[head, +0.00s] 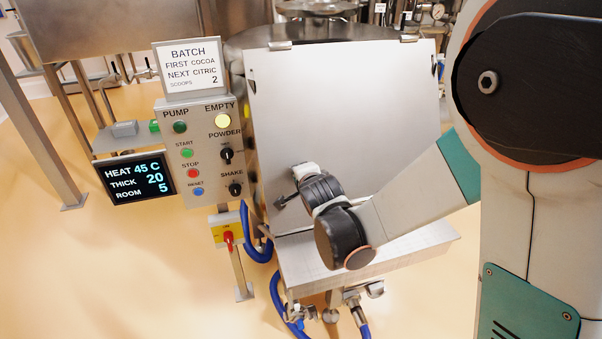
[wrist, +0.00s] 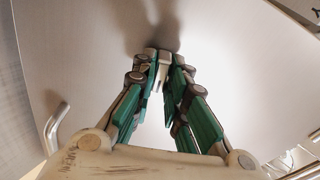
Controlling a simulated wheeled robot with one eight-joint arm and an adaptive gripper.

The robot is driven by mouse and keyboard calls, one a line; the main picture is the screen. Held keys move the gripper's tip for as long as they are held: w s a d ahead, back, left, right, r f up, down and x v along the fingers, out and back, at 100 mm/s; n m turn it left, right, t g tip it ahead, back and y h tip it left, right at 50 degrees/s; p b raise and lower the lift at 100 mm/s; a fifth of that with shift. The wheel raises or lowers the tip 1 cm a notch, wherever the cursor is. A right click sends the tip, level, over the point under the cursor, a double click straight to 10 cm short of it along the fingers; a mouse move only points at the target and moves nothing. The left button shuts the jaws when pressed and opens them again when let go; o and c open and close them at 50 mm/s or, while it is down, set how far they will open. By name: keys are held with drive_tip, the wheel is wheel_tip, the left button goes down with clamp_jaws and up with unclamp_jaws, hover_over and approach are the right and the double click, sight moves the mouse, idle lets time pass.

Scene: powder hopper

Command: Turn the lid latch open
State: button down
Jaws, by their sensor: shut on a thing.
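The hopper's lid (head: 345,95) is a broad, sloping steel panel, and it fills most of the wrist view (wrist: 235,75). My gripper (head: 305,171) reaches the lid's lower left part in the head view. In the wrist view my gripper (wrist: 160,62) has its green-sided fingers drawn together against the lid face. It is shut on a small pale metal piece between the fingertips, which seems to be the lid latch (wrist: 155,76). The fingers hide most of the latch, and its turn angle cannot be told. My wrist hides it in the head view.
A control box (head: 205,150) with buttons and knobs stands left of the lid, with a batch sign (head: 188,66) above and a display (head: 136,178) beside it. A steel ledge (head: 400,250) lies below the lid. A bent metal rod (wrist: 53,128) shows left of my fingers.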

drive_tip(key=shift+m, duration=0.8)
drive_tip(key=shift+f, duration=0.1)
drive_tip(key=c, duration=1.6)
unclamp_jaws()
